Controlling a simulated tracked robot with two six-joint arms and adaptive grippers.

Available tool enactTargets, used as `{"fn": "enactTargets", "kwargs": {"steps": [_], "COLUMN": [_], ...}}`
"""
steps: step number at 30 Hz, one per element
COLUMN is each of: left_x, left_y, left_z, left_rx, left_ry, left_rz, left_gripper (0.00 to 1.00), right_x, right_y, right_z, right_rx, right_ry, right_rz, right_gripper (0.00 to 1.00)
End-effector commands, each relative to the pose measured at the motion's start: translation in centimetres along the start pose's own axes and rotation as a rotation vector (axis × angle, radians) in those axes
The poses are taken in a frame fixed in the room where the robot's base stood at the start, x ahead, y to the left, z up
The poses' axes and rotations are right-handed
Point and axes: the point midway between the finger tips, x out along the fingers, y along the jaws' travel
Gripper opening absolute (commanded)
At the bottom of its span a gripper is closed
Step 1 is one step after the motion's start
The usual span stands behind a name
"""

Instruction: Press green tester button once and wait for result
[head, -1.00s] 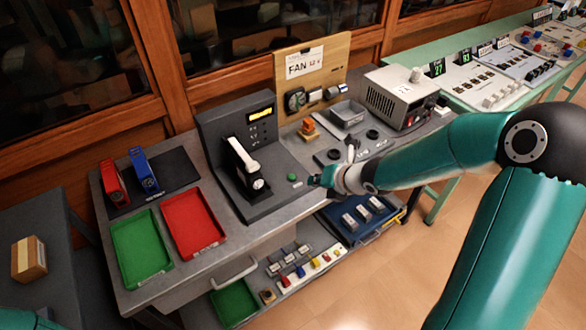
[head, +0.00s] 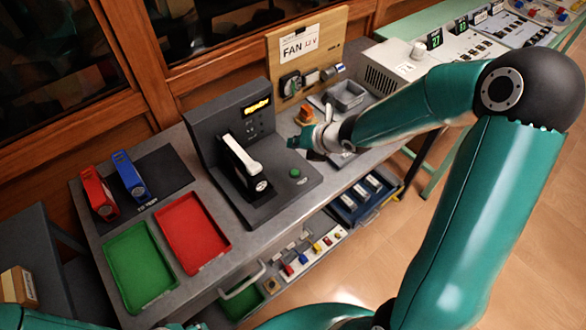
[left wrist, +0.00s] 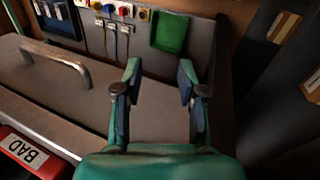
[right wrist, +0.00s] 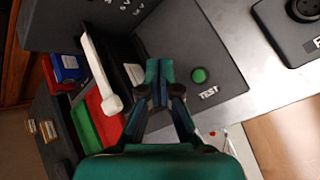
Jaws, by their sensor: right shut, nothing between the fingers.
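The dark grey tester (head: 275,205) stands on the bench with a lit yellow display (head: 257,106) that I cannot read and a white lever (head: 240,153). Its green button (head: 295,173) is on the flat base; in the right wrist view the button (right wrist: 199,75) sits above the word TEST. My right gripper (head: 293,143) is shut and empty, just behind the button in the head view. In the right wrist view its fingertips (right wrist: 159,68) are left of the button, apart from it in the picture. My left gripper (left wrist: 159,78) is open and empty at the bench front.
A red tray (head: 228,244) and a green tray (head: 148,301) lie left of the tester, with a red device (head: 97,192) and a blue device (head: 128,176) behind. A fan panel (head: 322,45) and a grey bin (head: 345,97) stand right. A handle (left wrist: 55,62) protrudes at the bench front.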

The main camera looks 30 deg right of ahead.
Motion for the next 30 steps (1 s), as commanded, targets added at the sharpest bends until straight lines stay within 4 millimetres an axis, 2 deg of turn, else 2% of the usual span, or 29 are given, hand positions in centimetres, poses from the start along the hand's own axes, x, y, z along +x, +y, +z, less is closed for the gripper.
{"fn": "enactTargets", "kwargs": {"steps": [5, 11, 24, 30], "left_x": [0.1, 0.9, 5.1, 6.8], "left_y": [0.0, -0.3, -1.8, -2.4], "left_z": [0.0, 0.0, -0.1, -0.1], "left_rx": [0.000, 0.000, 0.000, 0.000], "left_ry": [0.000, 0.000, 0.001, 0.000], "left_rz": [0.000, 0.000, 0.000, 0.000], "left_gripper": [0.40, 0.40, 0.40, 0.40], "right_x": [-0.1, 0.6, 4.7, 5.7], "right_y": [-0.4, -1.1, -4.1, -4.8], "right_z": [0.0, -0.6, -3.6, -4.2], "right_rx": [0.006, 0.008, 0.007, 0.007], "right_ry": [-0.004, -0.004, -0.004, -0.005], "right_rz": [-0.005, -0.006, -0.005, -0.006], "right_gripper": [0.00, 0.00, 0.00, 0.00]}}
